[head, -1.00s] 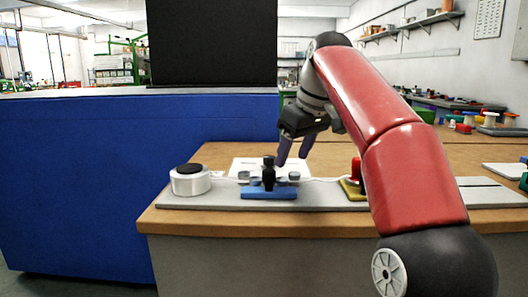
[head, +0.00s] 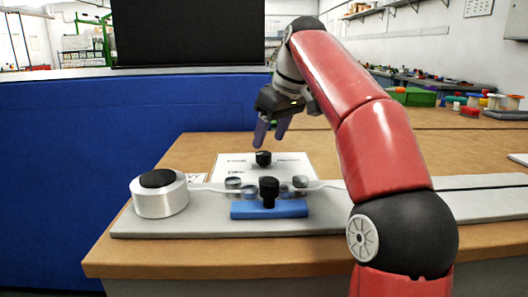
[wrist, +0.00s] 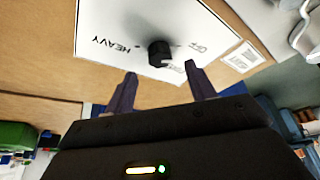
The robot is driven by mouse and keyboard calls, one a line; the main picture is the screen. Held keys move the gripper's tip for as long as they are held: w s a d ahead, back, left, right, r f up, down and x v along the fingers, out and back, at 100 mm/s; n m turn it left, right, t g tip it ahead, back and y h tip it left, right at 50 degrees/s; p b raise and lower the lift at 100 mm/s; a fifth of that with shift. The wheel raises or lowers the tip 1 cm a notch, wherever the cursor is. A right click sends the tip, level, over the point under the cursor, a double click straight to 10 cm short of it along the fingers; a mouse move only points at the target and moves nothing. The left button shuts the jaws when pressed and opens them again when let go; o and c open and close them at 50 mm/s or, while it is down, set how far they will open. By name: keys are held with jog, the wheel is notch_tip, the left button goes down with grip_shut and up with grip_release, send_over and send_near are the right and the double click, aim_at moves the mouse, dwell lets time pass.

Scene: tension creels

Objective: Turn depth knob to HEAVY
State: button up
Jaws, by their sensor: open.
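The depth knob (head: 263,158) is small and black and stands on a white labelled plate (head: 305,172) behind the blue base. My gripper (head: 269,133) is open and empty, pointing down above the plate and close to the knob in the head view. In the wrist view the fingers of my gripper (wrist: 160,82) are apart, with the knob beyond the gap between them, not touched.
A blue block (head: 240,210) with a black knob (head: 269,190) stands in front on a grey strip (head: 130,226). A silver spool (head: 160,200) with a black top is at left, with a white strand running right. A blue partition (head: 70,180) stands left of the table.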

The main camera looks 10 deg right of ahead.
aim_at(264, 153)
jog(key=shift+b+x, duration=0.55)
jog(key=shift+x, duration=1.75)
jog(key=shift+c, duration=0.4)
jog(key=c, duration=0.9)
